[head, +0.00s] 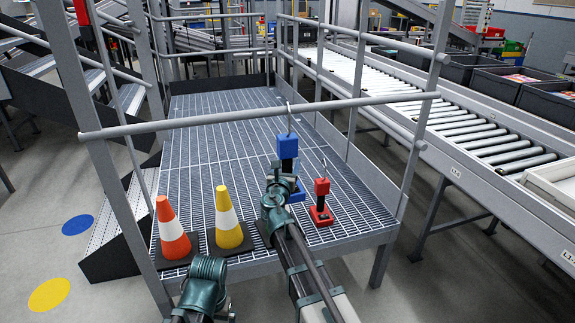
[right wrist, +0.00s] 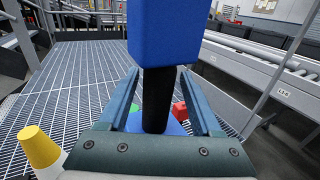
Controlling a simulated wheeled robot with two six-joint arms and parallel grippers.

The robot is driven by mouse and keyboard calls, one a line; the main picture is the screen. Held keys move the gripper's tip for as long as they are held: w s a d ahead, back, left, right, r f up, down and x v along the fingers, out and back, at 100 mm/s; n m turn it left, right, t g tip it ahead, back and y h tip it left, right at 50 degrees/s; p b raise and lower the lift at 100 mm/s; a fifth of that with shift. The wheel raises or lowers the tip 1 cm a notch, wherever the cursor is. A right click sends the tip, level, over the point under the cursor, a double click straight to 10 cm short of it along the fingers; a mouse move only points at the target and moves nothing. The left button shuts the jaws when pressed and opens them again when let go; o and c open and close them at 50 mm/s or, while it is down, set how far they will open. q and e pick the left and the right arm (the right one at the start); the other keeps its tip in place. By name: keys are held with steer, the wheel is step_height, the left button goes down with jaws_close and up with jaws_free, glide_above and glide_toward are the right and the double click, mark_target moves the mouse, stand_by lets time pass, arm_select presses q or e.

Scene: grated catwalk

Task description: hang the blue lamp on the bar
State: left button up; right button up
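The blue lamp (head: 288,147) has a blue block head, a black neck, a blue base and a thin hook on top. It stands roughly upright. My right gripper (head: 281,180) is shut on its black neck, which shows between the two fingers in the right wrist view (right wrist: 158,90). The grey bar (head: 200,121) runs across the head view above the catwalk. The lamp's hook overlaps the bar in the head view; I cannot tell whether it is over it, touching it or only in line. My left gripper is not clearly visible; a teal arm part shows at the bottom.
A red lamp (head: 321,187) stands on the grating right of the blue one. An orange cone (head: 169,224) and a yellow cone (head: 224,207) stand at the front left. Rails and posts border the catwalk (head: 220,150). A roller conveyor (head: 480,130) runs along the right.

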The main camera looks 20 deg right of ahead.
steer(key=shift+o, duration=0.6)
steer(key=v, duration=1.3)
steer(key=shift+s+a, duration=0.2)
steer(key=shift+s, duration=0.15)
steer(key=x, duration=1.4)
steer(key=shift+s, duration=0.1)
